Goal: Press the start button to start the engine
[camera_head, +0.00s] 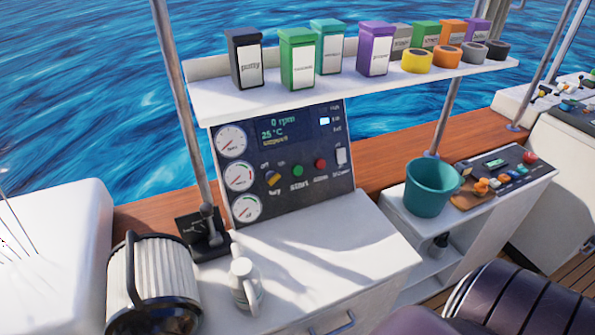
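The engine control panel (345,190) stands upright at the back of the white counter, below the shelf. The round green start button (297,171) is low in its middle, with the label "start" under it. A round red button (320,164) is just to its right. A yellow key switch (273,180) is to its left. The panel display (283,127) reads 0 rpm and 25 °C. The start button is in plain sight with nothing in front of it. Neither of my grippers is in view.
The shelf (350,99) overhangs the panel, holding several coloured boxes and tape rolls. A metal pole (183,105) and black lever (207,238) stand left of the panel. A striped cylinder (152,280) and white jug-like object (244,285) are in front. A teal bucket (427,190) is right.

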